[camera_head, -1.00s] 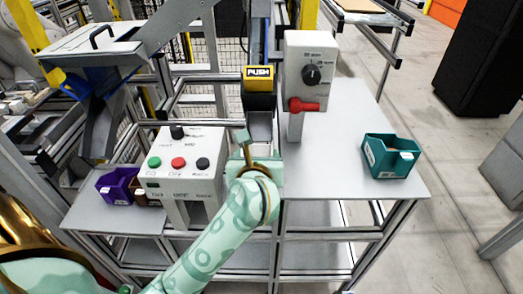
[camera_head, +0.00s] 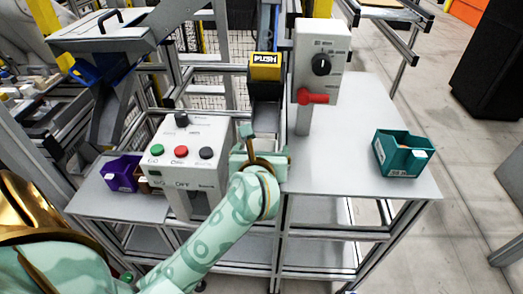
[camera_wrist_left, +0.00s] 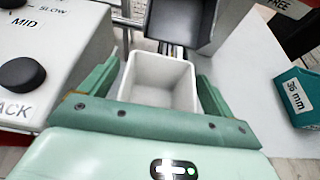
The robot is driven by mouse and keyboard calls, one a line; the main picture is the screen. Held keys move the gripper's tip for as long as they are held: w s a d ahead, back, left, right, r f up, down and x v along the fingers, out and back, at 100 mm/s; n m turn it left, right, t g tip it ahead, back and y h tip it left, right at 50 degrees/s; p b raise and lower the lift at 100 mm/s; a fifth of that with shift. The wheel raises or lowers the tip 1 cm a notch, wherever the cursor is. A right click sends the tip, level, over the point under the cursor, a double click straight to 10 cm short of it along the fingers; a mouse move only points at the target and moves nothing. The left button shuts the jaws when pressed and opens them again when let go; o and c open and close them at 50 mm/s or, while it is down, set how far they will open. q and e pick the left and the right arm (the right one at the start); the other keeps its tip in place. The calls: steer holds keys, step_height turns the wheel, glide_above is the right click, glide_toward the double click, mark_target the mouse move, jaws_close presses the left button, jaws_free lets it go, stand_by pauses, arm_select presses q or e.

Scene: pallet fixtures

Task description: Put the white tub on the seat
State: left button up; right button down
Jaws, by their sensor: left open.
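The white tub (camera_wrist_left: 160,82) stands upright and looks empty in the left wrist view. My left gripper (camera_wrist_left: 156,72) is open, with one green finger at each side of the tub; I cannot tell whether they touch it. A grey chute-like part (camera_head: 266,117) lies just behind the gripper. I cannot tell which part is the seat. My right gripper is not in view.
A white button box (camera_head: 183,155) stands close left of the gripper. A control box with a red handle (camera_head: 321,58) rises behind right. A teal bin (camera_head: 402,153) is on the table's right, a purple bin (camera_head: 121,175) far left. The tabletop (camera_head: 345,160) between is clear.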

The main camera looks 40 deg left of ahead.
arm_select(q)
steer(key=shift+r, duration=0.3)
steer(key=p+v, duration=0.3)
steer(key=v, duration=0.9)
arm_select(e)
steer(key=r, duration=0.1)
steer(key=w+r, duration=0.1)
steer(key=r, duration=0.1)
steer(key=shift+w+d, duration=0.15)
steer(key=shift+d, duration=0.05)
arm_select(q)
steer(key=shift+f, duration=0.1)
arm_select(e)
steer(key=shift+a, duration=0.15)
